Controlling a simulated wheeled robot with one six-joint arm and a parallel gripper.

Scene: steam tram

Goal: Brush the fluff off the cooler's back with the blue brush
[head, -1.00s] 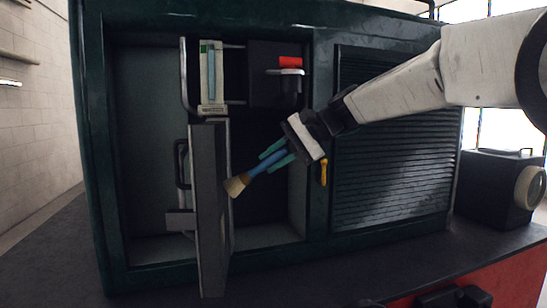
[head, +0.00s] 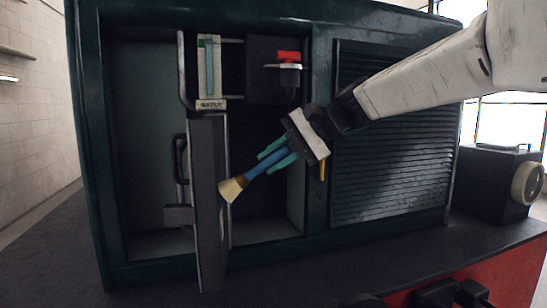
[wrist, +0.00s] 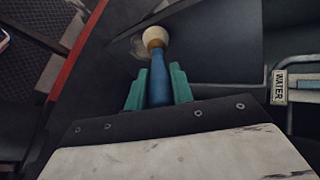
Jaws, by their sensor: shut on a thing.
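The blue brush (head: 262,168) has a blue handle and pale bristles and slants down to the left. My gripper (head: 270,161), with teal fingers, is shut on its handle. The bristles overlap the right edge of the tall grey slab (head: 208,230), likely the cooler, inside the dark green cabinet. In the wrist view the brush (wrist: 160,85) points away from me, with its bristles over a grey face (wrist: 205,45). A pale greyish smudge, possibly fluff, lies just left of the bristles. I cannot tell whether the bristles touch the face.
A gauge labelled WATER (head: 211,75) stands above the slab. A red-topped fitting (head: 289,57) and a yellow handle (head: 323,170) are close to my gripper. The louvred panel (head: 390,150) lies right of the opening. A lamp (head: 528,182) stands at far right.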

